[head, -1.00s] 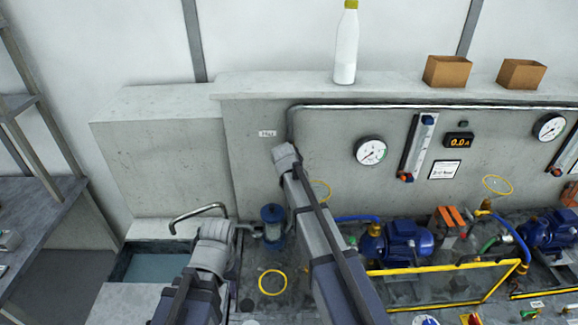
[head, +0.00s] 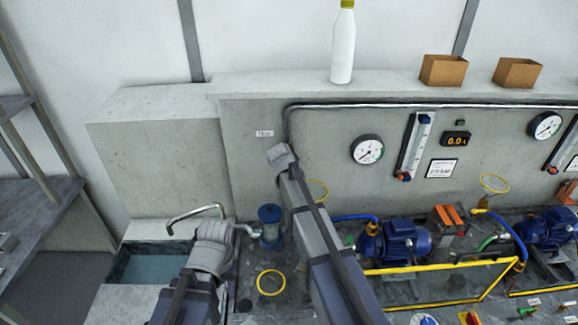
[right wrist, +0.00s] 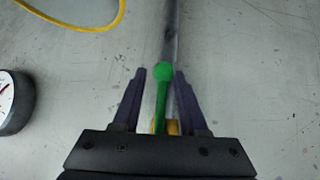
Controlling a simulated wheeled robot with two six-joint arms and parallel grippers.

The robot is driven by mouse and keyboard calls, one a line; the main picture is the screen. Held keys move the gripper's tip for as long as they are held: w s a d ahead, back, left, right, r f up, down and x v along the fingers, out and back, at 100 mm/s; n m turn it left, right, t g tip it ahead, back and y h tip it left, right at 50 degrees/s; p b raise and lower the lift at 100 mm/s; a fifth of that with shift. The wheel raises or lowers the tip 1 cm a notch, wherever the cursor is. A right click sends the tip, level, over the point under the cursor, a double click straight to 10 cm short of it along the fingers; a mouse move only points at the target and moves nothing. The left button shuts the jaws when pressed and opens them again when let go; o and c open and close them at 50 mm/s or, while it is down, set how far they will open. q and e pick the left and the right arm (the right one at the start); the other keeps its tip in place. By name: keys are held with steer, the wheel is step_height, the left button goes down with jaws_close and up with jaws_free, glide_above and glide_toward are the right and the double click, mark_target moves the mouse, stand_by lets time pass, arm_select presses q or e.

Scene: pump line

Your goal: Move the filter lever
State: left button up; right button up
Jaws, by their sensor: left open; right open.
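In the right wrist view a green lever (right wrist: 162,92) with a round green knob stands between the two fingers of my right gripper (right wrist: 158,76). The fingers are open, one on each side of it, with no clear contact. In the head view my right arm reaches to the wall and hides its fingers and the lever. A blue cylindrical housing (head: 270,226), perhaps the filter, stands left of that arm. My left gripper (head: 214,236) is at the sink's right side, left of this housing; its fingertips are hard to make out.
A grey pipe (right wrist: 172,35) runs behind the lever. A dial gauge (right wrist: 14,102) is at the left of the wrist view. Blue pumps (head: 396,242) and a yellow frame (head: 440,268) stand to the right. A sink (head: 150,267) with a tap is at the left.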

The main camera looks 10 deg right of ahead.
steer(key=shift+r, duration=0.1)
steer(key=p+v, duration=0.5)
steer(key=v, duration=0.2)
steer(key=shift+s+r, duration=0.15)
steer(key=shift+s, duration=0.15)
steer(key=shift+a, duration=0.1)
steer(key=s+a+f+n+g+b, duration=0.2)
steer(key=s+a+f+b, duration=0.2)
steer(key=s, duration=0.7)
steer(key=s+a+f+n+g+y+b, duration=0.1)
steer(key=s+a+f+n+g+b, duration=0.2)
steer(key=s+f, duration=0.6)
steer(key=s+a+f+n+g+y+b, duration=0.1)
steer(key=s+a+f+n+g+b, duration=0.2)
steer(key=s, duration=1)
steer(key=a+f+b, duration=0.3)
steer(key=shift+f, duration=0.3)
